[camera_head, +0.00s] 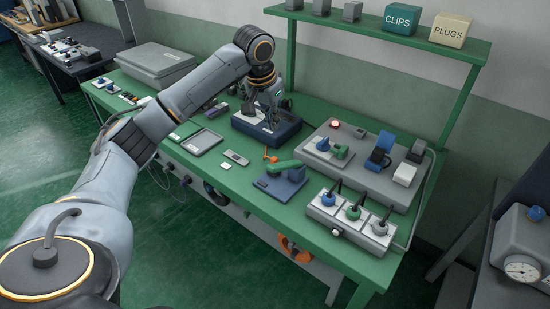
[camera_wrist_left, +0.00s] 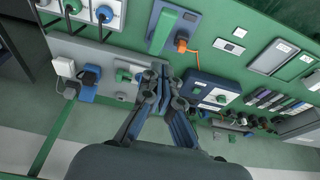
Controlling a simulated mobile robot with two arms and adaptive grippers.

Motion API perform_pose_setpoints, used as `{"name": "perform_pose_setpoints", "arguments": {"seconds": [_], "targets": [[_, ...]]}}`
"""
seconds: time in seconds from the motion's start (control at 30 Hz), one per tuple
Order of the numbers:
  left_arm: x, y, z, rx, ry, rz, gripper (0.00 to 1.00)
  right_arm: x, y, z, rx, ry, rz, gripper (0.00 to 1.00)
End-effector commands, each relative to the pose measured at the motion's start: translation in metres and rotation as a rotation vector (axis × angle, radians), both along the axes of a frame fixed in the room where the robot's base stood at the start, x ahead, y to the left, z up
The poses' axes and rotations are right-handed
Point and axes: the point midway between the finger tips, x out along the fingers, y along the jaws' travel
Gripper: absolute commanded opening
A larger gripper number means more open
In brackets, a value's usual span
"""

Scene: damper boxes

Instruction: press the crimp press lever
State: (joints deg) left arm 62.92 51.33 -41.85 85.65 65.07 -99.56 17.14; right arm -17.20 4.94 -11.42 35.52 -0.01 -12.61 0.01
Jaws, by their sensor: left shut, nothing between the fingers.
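A small press-like device with a blue base (camera_head: 279,188) and a green arm (camera_head: 287,166) stands at the front middle of the green bench. In the left wrist view the green arm (camera_wrist_left: 161,31) and orange knob (camera_wrist_left: 182,44) lie at the top, beyond my fingertips. My left gripper (camera_head: 268,122) is shut and empty, over or just in front of a dark blue box; it also shows in the left wrist view (camera_wrist_left: 157,72). It is apart from the lever. My right gripper is out of view.
The dark blue box (camera_head: 248,127) is close by the left gripper. A grey console (camera_head: 325,168) with switches stands to the right, and a three-module box (camera_head: 325,208) stands in front of it. A flat tray (camera_head: 200,142) lies to the left. A shelf (camera_head: 350,26) rises behind.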

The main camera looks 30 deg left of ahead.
Motion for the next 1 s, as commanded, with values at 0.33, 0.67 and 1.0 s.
{"name": "perform_pose_setpoints", "arguments": {"seconds": [0.33, 0.67, 1.0], "targets": [[0.001, 0.0, -0.005, 0.0, 0.002, -0.001, 0.0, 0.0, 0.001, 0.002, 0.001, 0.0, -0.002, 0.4], [0.015, -0.002, -0.059, 0.001, 0.005, -0.001, 0.0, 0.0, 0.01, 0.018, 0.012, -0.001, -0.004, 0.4], [0.013, -0.001, -0.116, 0.003, 0.003, -0.001, 0.0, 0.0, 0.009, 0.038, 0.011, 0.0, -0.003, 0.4]]}}
